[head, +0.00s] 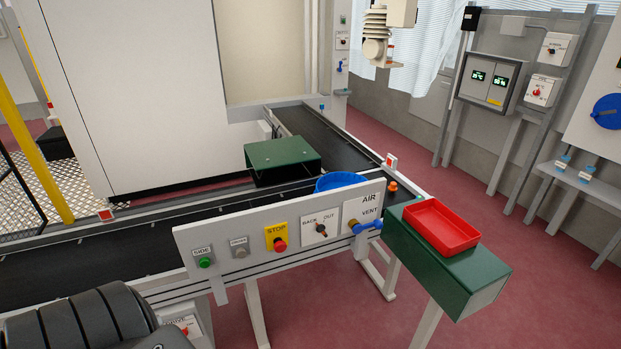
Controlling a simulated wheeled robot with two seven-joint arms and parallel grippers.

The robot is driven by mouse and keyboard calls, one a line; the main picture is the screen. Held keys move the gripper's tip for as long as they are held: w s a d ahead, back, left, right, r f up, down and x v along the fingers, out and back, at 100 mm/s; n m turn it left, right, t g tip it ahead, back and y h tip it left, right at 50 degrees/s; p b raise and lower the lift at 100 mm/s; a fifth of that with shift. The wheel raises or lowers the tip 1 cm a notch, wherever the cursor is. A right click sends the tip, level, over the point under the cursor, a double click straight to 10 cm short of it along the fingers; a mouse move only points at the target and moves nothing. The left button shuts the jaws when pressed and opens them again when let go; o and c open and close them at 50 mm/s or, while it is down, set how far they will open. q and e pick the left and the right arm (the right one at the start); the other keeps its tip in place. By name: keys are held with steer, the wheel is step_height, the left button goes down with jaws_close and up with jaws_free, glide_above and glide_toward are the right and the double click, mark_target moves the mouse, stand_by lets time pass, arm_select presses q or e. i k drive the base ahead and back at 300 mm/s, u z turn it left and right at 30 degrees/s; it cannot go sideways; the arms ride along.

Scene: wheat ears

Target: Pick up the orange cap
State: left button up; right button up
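A small orange cap (392,186) sits at the right end of the conveyor, near the corner of its light frame. It is just behind the white control panel and left of the red tray. It is small in the head view, and I cannot tell whether it is loose or fitted onto something. Neither of my grippers shows in the head view.
A red tray (440,229) rests on a green box (462,277) right of the panel (285,231). A blue round container (340,181) and a green cover (283,153) stand on the conveyor (130,233). A blue valve handle (366,226) sticks out. Open red floor lies right.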

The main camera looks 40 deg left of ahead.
mark_target(393, 188)
steer(key=z, duration=0.75)
steer(key=i, duration=1.65)
steer(key=u, duration=2.4)
